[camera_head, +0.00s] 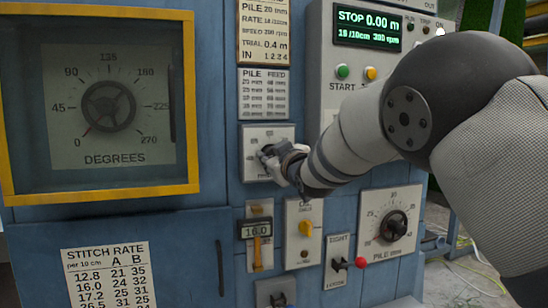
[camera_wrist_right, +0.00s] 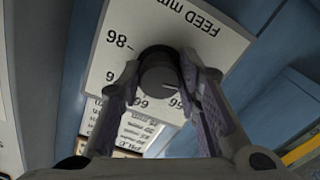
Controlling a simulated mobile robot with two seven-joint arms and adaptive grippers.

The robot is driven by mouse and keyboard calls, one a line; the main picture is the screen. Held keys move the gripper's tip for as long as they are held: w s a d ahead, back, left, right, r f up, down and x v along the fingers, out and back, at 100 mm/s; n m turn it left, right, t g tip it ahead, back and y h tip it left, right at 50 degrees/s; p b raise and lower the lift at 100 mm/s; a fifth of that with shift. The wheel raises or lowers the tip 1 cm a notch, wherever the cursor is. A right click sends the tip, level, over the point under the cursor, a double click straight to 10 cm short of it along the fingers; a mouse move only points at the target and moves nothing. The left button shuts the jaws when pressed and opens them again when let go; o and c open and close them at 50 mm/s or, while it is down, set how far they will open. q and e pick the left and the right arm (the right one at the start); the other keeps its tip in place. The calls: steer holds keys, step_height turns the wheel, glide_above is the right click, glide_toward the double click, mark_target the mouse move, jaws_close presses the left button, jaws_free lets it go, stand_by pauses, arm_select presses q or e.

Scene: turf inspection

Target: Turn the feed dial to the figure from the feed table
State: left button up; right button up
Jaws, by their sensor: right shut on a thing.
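The feed dial is a dark round knob (camera_wrist_right: 158,74) on a white plate marked FEED mm (camera_wrist_right: 108,65), which is upside down in the wrist view. My right gripper (camera_wrist_right: 160,80) is shut on the knob, one finger on each side. A light mark shows on the knob's lower right edge; I cannot tell its exact figure. In the head view the gripper (camera_head: 272,154) hides most of the dial on its plate (camera_head: 250,172). The feed table (camera_head: 263,93), headed PILE and FEED, is just above; its rows are too small to read surely. My left gripper is out of view.
Above is a card (camera_head: 264,30) reading PILE 20 mm. A green display (camera_head: 368,26) reads STOP 0.00 m. A yellow-framed degrees dial (camera_head: 108,105) is at left.

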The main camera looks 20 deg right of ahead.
stand_by(0.5)
steer(key=o, duration=1.1)
steer(key=shift+o, duration=0.2)
steer(key=s, duration=1.2)
steer(key=shift+d, duration=0.2)
